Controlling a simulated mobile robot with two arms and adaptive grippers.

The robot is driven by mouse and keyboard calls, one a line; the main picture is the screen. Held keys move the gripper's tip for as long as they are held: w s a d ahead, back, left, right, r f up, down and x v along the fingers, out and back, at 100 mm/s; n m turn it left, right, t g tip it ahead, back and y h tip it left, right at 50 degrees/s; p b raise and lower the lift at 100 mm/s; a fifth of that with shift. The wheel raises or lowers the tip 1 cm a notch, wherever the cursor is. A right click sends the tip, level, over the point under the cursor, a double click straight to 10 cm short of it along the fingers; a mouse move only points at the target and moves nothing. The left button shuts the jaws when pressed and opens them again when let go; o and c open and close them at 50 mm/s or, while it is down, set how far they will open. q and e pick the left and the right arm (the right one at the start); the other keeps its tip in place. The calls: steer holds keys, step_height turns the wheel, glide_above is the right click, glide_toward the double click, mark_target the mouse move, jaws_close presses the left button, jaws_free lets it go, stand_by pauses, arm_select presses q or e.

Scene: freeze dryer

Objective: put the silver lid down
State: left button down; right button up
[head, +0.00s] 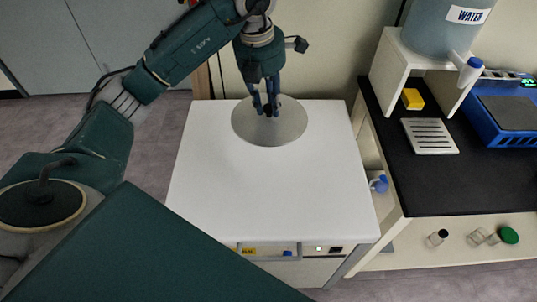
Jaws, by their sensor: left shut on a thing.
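The silver lid (270,132) is a round flat metal disc with a small dark knob at its middle. It shows over the back part of the white top of the freeze dryer (268,195). My left gripper (267,108) points down and is shut on the lid's knob. I cannot tell whether the lid touches the white top or hangs just above it. The fingers hide most of the knob. My right gripper is not in view.
To the right is a black counter (450,180) with a white drip grate (429,136), a yellow block (412,99), a water tank (445,35) on a white stand and a blue device (505,115). The front of the white top is clear.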

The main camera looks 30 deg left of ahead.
arm_select(q)
step_height(320, 180, down, 19)
steer(key=shift+r+p, duration=0.1)
steer(key=shift+p, duration=1)
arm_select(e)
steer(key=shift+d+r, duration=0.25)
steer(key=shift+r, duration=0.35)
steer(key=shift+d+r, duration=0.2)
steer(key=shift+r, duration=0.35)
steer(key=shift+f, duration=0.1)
arm_select(q)
steer(key=c, duration=1.5)
jaws_free()
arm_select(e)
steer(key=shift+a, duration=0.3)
